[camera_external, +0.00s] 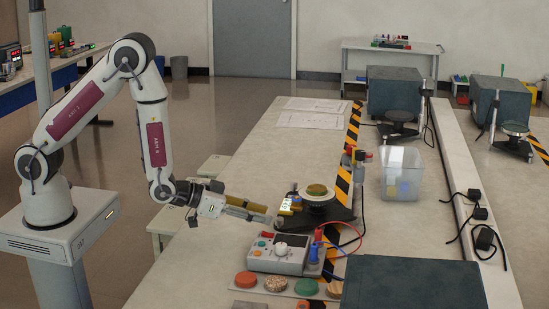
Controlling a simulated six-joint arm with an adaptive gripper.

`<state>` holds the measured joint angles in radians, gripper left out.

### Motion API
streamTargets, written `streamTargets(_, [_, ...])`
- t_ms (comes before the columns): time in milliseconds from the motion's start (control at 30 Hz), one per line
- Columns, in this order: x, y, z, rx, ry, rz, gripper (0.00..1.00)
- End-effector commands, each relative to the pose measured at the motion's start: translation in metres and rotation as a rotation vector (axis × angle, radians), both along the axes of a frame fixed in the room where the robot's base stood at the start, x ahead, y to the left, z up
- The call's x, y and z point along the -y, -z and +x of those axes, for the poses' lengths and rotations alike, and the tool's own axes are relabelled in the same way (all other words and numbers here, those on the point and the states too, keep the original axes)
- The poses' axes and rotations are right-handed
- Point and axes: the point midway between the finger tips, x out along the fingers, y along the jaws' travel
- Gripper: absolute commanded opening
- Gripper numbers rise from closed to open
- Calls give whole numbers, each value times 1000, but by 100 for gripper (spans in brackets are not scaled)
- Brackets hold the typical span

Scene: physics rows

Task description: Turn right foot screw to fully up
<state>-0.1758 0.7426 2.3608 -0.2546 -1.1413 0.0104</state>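A round turntable-like instrument with a pale rim and a brown-green top (317,192) stands on a black base (340,213) on the near bench. A small yellow block with a lit face (290,205) is at the left of this base. I cannot make out the right foot screw or its height at this size. My gripper (261,214) reaches in from the left, roughly level, with its fingertips a little left of the yellow block and apparently apart from it. I cannot tell whether its fingers are open or shut.
A grey control box with a white knob (281,249) and red and blue cables is in front of the instrument. Several coloured discs (307,287) lie nearer. A clear bin (401,174) stands behind right. A dark box (410,284) fills the near right. Papers (310,113) lie behind.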

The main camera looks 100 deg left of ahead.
Motion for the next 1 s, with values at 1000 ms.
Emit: streamTargets(1000, [-17,17,37,-1,1,0,4])
